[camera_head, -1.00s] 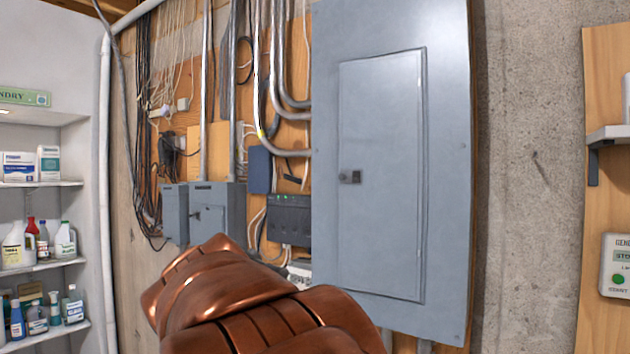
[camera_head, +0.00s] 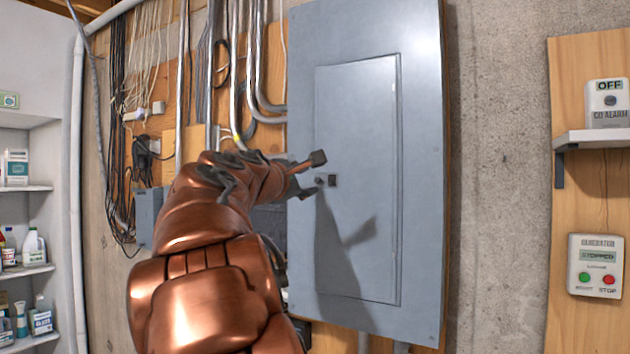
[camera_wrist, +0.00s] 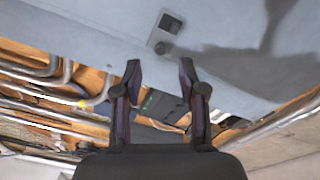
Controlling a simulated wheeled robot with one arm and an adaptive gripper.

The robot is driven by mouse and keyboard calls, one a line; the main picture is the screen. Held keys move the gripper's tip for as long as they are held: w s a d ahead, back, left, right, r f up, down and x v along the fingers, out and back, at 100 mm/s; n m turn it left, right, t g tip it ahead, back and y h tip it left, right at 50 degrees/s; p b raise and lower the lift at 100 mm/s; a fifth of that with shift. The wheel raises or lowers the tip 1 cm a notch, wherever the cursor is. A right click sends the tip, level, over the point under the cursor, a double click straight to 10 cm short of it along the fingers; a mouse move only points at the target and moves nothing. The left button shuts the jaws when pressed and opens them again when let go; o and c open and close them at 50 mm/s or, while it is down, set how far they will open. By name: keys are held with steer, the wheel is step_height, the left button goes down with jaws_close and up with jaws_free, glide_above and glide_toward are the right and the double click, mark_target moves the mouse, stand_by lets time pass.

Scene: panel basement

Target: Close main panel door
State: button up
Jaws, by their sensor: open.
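The main panel is a large grey metal cabinet on the wall. Its inset door (camera_head: 362,150) looks flush with the frame in the head view, with no visible gap. A small dark latch (camera_head: 326,181) sits at the door's left edge; it also shows at the top of the wrist view (camera_wrist: 166,32). My gripper (camera_head: 309,176) is open and empty, just left of the latch and in front of the panel. In the wrist view my gripper's two fingers (camera_wrist: 160,75) are spread apart below the latch. I cannot tell whether a fingertip touches the panel.
Conduits (camera_head: 238,75) and hanging cables (camera_head: 120,130) cover the wood left of the panel. A shelf with bottles (camera_head: 25,188) stands far left. A generator control box (camera_head: 596,265) and a CO alarm (camera_head: 607,100) are at right. Bare concrete (camera_head: 500,150) lies between.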

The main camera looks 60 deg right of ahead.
mark_target(317, 181)
steer(key=d, duration=0.3)
steer(key=d+p, duration=0.1)
steer(key=d, duration=0.1)
steer(key=shift+w+d, duration=0.35)
steer(key=shift+w, duration=0.05)
jaws_close()
